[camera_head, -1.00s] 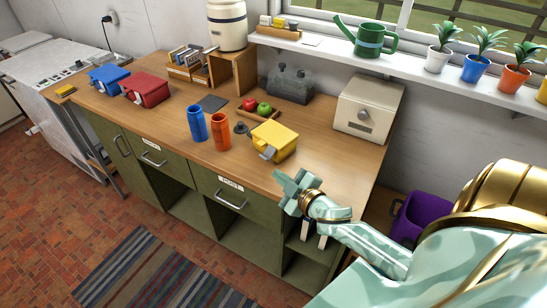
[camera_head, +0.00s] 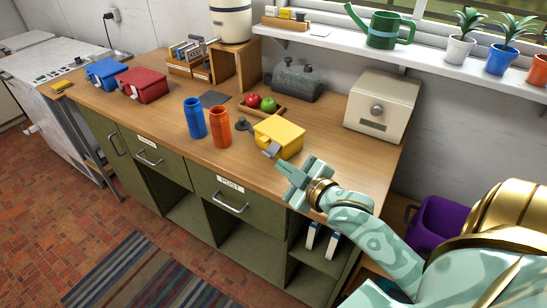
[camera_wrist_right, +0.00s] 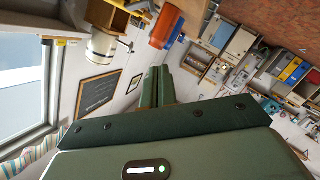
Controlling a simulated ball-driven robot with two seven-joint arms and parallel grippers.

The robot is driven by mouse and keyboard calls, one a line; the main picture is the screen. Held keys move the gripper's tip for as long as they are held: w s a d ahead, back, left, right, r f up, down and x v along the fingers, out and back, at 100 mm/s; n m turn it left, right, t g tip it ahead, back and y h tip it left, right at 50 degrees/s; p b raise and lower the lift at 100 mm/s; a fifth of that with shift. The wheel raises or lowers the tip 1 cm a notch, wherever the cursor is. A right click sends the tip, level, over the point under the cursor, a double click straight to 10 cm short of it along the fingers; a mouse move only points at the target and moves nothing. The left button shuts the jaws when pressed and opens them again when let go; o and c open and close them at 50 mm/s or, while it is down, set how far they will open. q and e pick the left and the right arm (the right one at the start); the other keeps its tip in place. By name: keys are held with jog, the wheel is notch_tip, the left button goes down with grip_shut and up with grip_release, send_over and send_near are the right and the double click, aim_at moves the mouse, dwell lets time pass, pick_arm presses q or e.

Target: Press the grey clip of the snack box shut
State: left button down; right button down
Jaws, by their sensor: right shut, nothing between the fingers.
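A yellow box (camera_head: 280,135), which I take as the snack box, stands on the wooden counter near its front edge. Its grey clip (camera_head: 271,150) sticks out low from the front face and looks open. My right gripper (camera_head: 284,168) is shut and empty, just in front of and below the clip in the picture, with a small gap that is hard to judge. In the right wrist view the shut fingers (camera_wrist_right: 158,88) point into the room with nothing between them. My left gripper is not in view.
On the counter (camera_head: 340,160), an orange cup (camera_head: 220,128) and a blue cup (camera_head: 194,118) stand left of the box. A fruit tray (camera_head: 277,112) and a cream bread bin (camera_head: 382,102) are behind. A red box (camera_head: 144,84) and a blue box (camera_head: 106,74) stand farther left.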

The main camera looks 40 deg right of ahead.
aim_at(271, 149)
jog(key=shift+w+d+f+b, duration=0.4)
jog(key=shift+w+f+b, duration=0.35)
jog(key=shift+w, duration=0.9)
jog(key=shift+w+d+f+b, duration=0.5)
jog(key=shift+w+f, duration=0.45)
jog(key=shift+w, duration=0.75)
jog(key=shift+w+d+f+b, duration=0.3)
jog(key=shift+w+f+b, duration=0.5)
jog(key=shift+w, duration=0.85)
jog(key=n, duration=0.1)
jog(key=f+n+b, duration=0.1)
jog(key=n, duration=0.1)
jog(key=shift+f+t+h, duration=0.2)
jog(key=shift+t+h, duration=0.1)
jog(key=shift+h, duration=0.1)
jog(key=shift+f+n+t+b, duration=0.2)
jog(key=shift+n+t+b, duration=0.15)
jog(key=shift+n, duration=0.75)
jog(key=shift+r, duration=0.1)
